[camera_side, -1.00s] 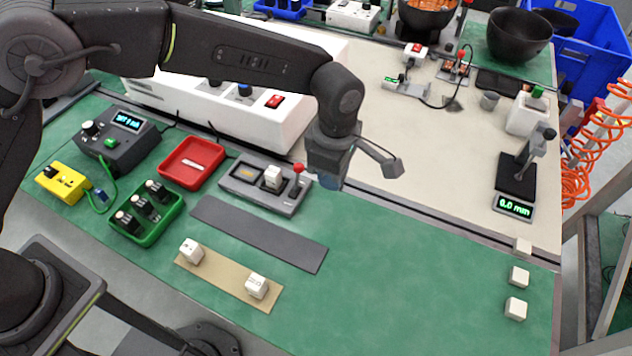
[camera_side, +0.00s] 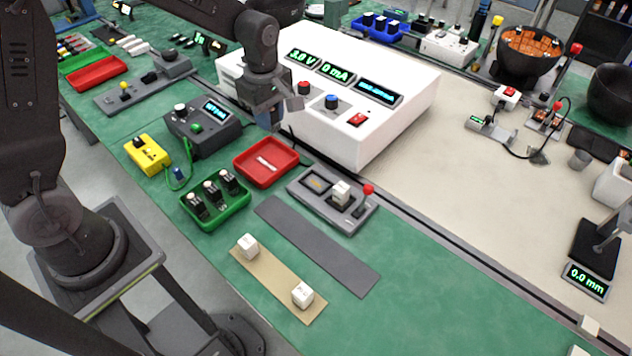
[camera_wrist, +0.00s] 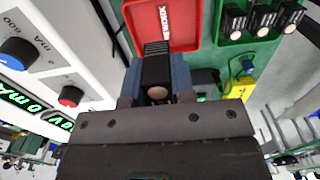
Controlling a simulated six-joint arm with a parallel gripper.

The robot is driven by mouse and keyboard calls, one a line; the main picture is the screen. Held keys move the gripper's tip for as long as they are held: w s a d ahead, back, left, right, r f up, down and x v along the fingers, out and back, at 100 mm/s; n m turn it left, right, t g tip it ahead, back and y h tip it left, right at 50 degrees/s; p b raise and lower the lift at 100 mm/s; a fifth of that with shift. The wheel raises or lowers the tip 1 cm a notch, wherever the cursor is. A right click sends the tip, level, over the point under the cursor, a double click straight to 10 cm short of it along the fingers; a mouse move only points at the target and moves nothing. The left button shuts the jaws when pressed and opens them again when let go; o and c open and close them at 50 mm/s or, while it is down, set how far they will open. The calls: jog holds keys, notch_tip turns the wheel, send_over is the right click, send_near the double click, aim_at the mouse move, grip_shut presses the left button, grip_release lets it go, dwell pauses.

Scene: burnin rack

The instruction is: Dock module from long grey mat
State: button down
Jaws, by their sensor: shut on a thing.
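My gripper (camera_side: 268,116) is above the bench, between the dark grey display box (camera_side: 204,125) and the white power supply (camera_side: 365,125). In the wrist view my gripper (camera_wrist: 157,80) is shut on a black module (camera_wrist: 156,62) with a ribbed end, held between blue-grey fingers. The long grey mat (camera_side: 315,245) lies bare on the green bench. A grey dock-like fixture (camera_side: 310,193) with a white block and a red-knobbed lever (camera_side: 368,190) stands behind the mat. The held module is hardly visible in the side view.
The red tray (camera_side: 266,163) holds a pale labelled strip. The green tray (camera_side: 217,202) holds three black modules with pale tops. A yellow box (camera_side: 147,154) stands left. A tan mat (camera_side: 275,283) carries two white cubes. The green bench right of the mats is clear.

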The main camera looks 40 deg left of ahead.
jog(key=shift+s+a+f, duration=0.1)
jog(key=shift+s+f, duration=0.05)
send_over(316, 183)
notch_tip(316, 183, down, 7)
jog(key=shift+r, duration=0.15)
jog(key=shift+f, duration=2)
jog(key=shift+f, duration=0.2)
jog(key=c, duration=1)
grip_release()
